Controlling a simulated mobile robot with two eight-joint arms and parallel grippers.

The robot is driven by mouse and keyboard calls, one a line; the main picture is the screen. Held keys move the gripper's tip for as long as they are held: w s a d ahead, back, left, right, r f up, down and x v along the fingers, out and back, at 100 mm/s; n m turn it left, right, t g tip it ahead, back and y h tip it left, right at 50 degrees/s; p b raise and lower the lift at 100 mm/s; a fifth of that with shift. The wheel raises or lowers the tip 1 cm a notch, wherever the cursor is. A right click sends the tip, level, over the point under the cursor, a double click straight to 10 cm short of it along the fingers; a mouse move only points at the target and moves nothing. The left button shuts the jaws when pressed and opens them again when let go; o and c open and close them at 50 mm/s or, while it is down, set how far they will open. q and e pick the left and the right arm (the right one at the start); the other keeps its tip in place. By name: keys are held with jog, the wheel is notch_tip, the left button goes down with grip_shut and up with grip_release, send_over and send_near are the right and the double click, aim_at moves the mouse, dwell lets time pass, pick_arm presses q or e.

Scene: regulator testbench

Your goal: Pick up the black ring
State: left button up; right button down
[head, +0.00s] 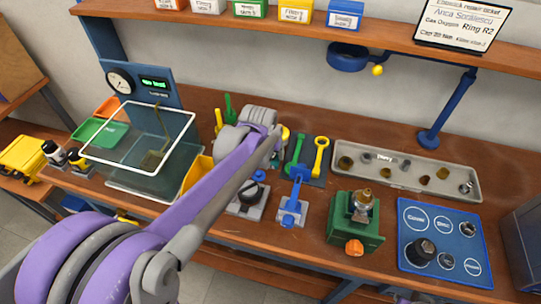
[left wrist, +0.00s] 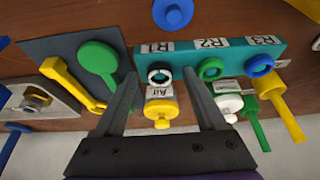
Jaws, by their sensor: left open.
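The black ring (left wrist: 160,75) sits in the R1 place of a teal rack (left wrist: 135,57) in the left wrist view. A green ring (left wrist: 210,69) is at R2 and a blue ring (left wrist: 260,65) at R3. My left gripper (left wrist: 160,82) is open, its two fingers pointing toward the rack with the black ring between their tips in the picture. I cannot tell how far the tips are from the ring. In the head view my left arm's wrist hides the rack and the fingers.
Green (left wrist: 98,58) and yellow (left wrist: 65,80) tools lie left. A clear-walled tank (head: 128,165), a parts tray (head: 400,178), a green vise (head: 352,230) and a blue mat (head: 440,240) occupy the bench.

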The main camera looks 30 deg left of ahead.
pick_arm(q)
grip_shut()
dwell(0.3)
jog(key=shift+r, duration=0.15)
